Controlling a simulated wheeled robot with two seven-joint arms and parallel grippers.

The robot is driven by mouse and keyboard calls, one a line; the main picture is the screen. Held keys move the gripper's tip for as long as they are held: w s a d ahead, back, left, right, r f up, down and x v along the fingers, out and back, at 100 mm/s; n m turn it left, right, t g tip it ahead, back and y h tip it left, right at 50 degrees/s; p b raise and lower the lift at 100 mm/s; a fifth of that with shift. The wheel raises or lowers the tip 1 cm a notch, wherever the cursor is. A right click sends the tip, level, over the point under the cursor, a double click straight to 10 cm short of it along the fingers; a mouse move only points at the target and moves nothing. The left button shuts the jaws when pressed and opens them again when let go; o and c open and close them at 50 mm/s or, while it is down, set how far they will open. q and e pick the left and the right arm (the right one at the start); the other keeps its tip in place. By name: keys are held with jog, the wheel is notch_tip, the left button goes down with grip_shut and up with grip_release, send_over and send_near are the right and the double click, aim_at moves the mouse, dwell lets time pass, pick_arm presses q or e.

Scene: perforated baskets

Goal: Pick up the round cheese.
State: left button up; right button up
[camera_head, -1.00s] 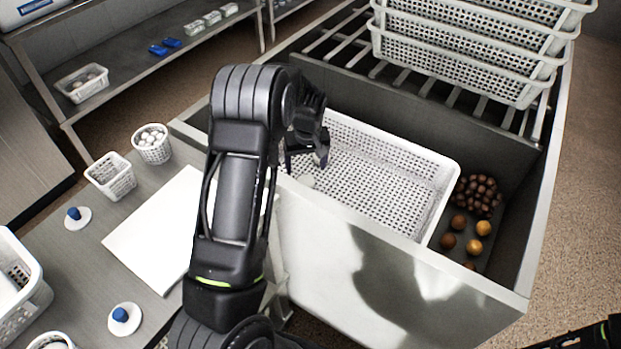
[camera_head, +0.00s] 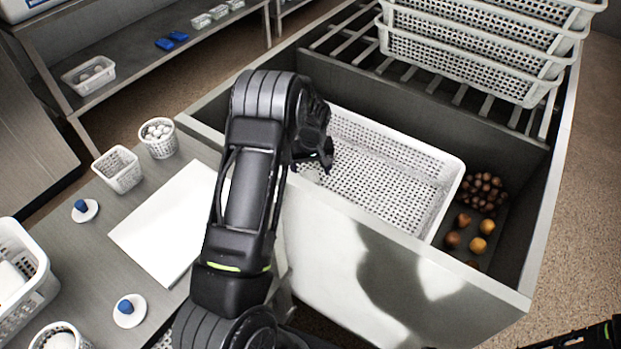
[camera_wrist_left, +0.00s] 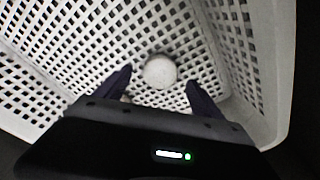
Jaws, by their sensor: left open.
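The round cheese (camera_wrist_left: 160,72) is a small white ball on the perforated floor of a white basket. In the left wrist view it lies just beyond and between the two dark fingers of my left gripper (camera_wrist_left: 158,82), which are spread and empty. In the head view the left gripper (camera_head: 322,162) reaches down into the left end of the white basket (camera_head: 405,180), and the cheese is hidden there by the arm. My right arm shows only as a dark part at the lower right corner, with its gripper out of frame.
The basket sits in a metal bin whose front wall (camera_head: 370,265) stands close to my left arm. Brown and orange round items (camera_head: 482,228) lie right of the basket. Stacked white baskets (camera_head: 475,50) stand behind. A white board (camera_head: 165,222) lies on the left table.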

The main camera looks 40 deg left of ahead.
aim_at(311, 177)
pick_arm(q)
notch_tip(311, 177, down, 3)
jog(key=shift+w+a+r, duration=0.1)
jog(key=shift+a+r, duration=0.05)
jog(key=shift+c, duration=0.2)
dwell(0.3)
jog(key=c, duration=1.5)
jog(key=shift+o, duration=0.2)
jog(key=shift+r, duration=0.1)
notch_tip(311, 177, up, 10)
